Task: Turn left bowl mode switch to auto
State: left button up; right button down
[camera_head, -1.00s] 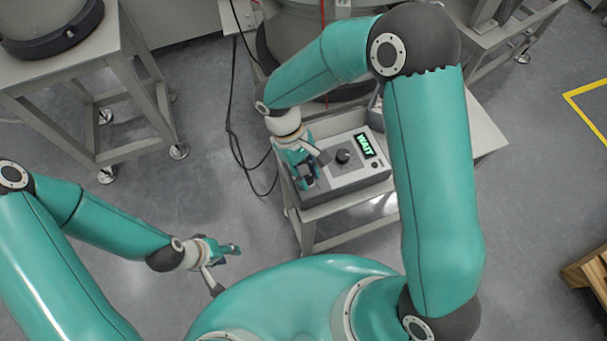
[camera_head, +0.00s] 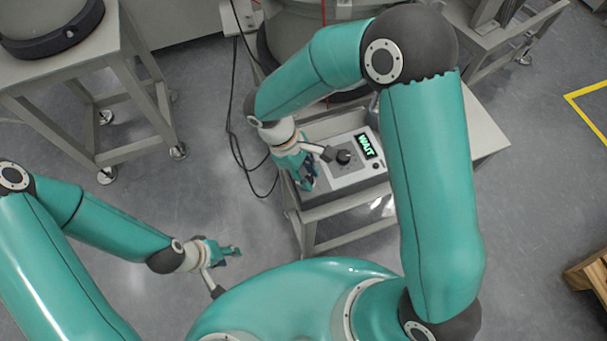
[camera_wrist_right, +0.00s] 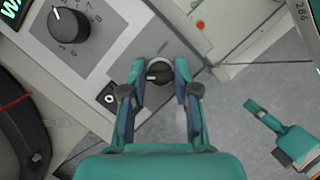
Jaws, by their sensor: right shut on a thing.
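The mode switch (camera_wrist_right: 159,72) is a small dark knob with a light pointer mark, on the grey control box (camera_wrist_right: 100,72) in the right wrist view. My right gripper (camera_wrist_right: 160,70) is shut on the knob, with one fingertip on either side of it. In the head view my right gripper (camera_head: 307,184) is at the left end of the box (camera_head: 355,181), and the knob is hidden there. My left gripper (camera_head: 232,251) hangs low, away from the box; its jaw opening is unclear. It also shows in the right wrist view (camera_wrist_right: 268,128).
The box also bears a larger numbered dial (camera_head: 344,157) and a lit display (camera_head: 366,146) reading WAIT. The box stands on a metal table (camera_head: 485,143). Another table (camera_head: 88,55) is at upper left, with floor between.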

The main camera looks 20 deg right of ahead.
jog(key=shift+w+a, duration=0.15)
jog(key=shift+w, duration=0.05)
jog(key=c, duration=0.8)
grip_release()
jog(key=shift+c, duration=0.2)
jog(key=shift+s, duration=0.1)
jog(key=v, duration=1.2)
